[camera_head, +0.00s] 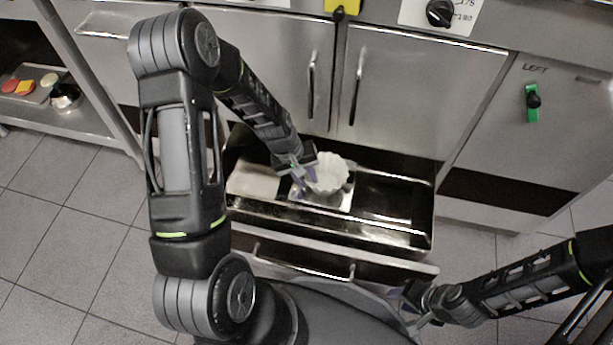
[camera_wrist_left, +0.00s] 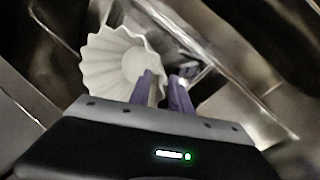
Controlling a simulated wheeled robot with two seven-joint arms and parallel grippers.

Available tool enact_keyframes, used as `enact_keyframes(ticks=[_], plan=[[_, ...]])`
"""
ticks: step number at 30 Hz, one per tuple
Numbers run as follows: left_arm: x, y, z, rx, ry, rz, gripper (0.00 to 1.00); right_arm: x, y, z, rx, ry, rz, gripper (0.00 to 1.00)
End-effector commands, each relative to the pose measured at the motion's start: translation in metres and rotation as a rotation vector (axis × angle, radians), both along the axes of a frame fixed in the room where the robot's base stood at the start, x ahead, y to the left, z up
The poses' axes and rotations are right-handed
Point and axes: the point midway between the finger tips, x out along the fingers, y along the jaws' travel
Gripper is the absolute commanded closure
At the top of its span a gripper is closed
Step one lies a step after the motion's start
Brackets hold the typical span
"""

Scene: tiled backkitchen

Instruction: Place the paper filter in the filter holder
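The paper filter (camera_head: 328,176) is a white fluted cup in the open metal drawer, over a shiny metal piece. In the left wrist view the filter (camera_wrist_left: 112,62) opens toward the camera at upper left. My left gripper (camera_head: 309,174) is at the filter's left side in the head view. In the left wrist view its purple fingers (camera_wrist_left: 164,90) stand apart at the filter's right rim, one overlapping it and one just outside. A gap shows between them, and I cannot tell whether they touch the filter. My right gripper (camera_head: 414,312) is low at right, its fingers unclear. I cannot identify the filter holder.
The open drawer (camera_head: 392,240) holds shiny metal parts; its right part looks clear. Closed cabinet doors (camera_head: 400,95) with handles stand behind it. A shelf (camera_head: 75,122) at left bears a panel of coloured buttons (camera_head: 25,87). Tiled floor lies to the left.

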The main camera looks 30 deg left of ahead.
Motion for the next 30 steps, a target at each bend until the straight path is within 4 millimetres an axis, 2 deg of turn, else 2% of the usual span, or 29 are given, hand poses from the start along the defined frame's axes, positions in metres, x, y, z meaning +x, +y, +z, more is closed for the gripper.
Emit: enact_keyframes(ticks=[5,18,24,30], plan=[[-0.002,0.004,0.017,0.001,-0.002,0.001,0.76,-0.001,0.000,0.009,0.001,0.002,0.002,0.64],[-0.017,0.023,0.100,0.001,-0.003,0.002,0.76,-0.008,0.007,0.039,0.011,0.016,0.019,0.64],[-0.021,0.027,0.116,0.000,0.001,-0.001,0.76,-0.010,0.009,0.043,0.014,0.019,0.023,0.64],[-0.022,0.028,0.117,-0.001,0.001,-0.002,0.76,-0.011,0.009,0.042,0.015,0.019,0.023,0.64]])
